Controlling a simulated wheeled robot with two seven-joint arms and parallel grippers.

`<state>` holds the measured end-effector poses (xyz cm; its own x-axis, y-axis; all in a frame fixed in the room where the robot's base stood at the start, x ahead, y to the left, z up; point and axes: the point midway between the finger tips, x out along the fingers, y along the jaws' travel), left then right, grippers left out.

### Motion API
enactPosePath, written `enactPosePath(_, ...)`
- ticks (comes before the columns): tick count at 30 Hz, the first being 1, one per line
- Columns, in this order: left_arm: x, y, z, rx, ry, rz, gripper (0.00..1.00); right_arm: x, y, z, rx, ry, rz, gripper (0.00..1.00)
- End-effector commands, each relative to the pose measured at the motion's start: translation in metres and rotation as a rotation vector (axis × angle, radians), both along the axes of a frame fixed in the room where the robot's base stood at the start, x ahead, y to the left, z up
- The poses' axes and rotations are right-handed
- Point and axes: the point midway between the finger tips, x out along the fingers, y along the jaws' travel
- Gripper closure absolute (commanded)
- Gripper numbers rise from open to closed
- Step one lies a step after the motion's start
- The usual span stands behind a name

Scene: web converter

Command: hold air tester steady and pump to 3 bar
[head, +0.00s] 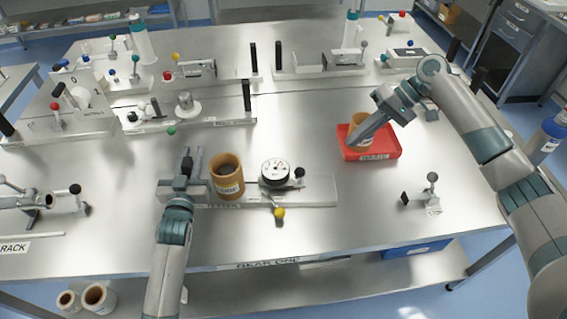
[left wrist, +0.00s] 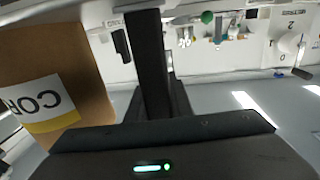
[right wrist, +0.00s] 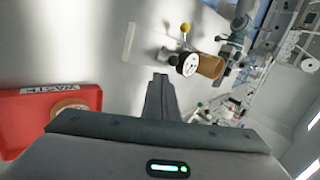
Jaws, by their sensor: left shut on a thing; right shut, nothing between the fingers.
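The air tester is a grey plate (head: 318,190) with a white round gauge (head: 275,172), a black knob (head: 299,172) and a yellow-ball lever (head: 279,212). A brown core (head: 227,178) stands upright at its left part. The core shows close up in the left wrist view (left wrist: 75,60). My left gripper (head: 187,165) is shut at the tester's left end, beside the core; the exact part it grips is hidden. My right gripper (head: 356,140) is shut and empty over the red tray, well right of the gauge. The tester also shows in the right wrist view (right wrist: 150,45). The gauge reading is too small to tell.
The red tray (head: 383,154) holds another brown core (head: 359,122). A small clamp-like fixture (head: 429,191) stands right of the tester. Several fixtures with levers line the back of the steel table. The table is clear between tester and tray.

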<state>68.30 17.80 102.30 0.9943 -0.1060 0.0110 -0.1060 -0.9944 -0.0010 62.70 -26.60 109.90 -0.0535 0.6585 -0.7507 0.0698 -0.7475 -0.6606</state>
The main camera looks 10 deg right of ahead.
Motion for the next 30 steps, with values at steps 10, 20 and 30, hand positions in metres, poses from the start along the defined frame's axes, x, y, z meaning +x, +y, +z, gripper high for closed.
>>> enactPosePath(10,-0.003,0.0,-0.014,0.004,0.026,0.001,1.0,0.0,0.002,-0.001,-0.005,-0.017,0.019,0.57)
enactPosePath(20,-0.003,0.0,-0.014,0.004,0.026,0.001,1.0,-0.007,0.022,0.001,-0.072,-0.247,0.279,0.57)
enactPosePath(30,-0.003,0.0,-0.014,0.004,0.026,0.001,1.0,-0.02,0.061,0.008,-0.201,-0.683,0.831,0.57)
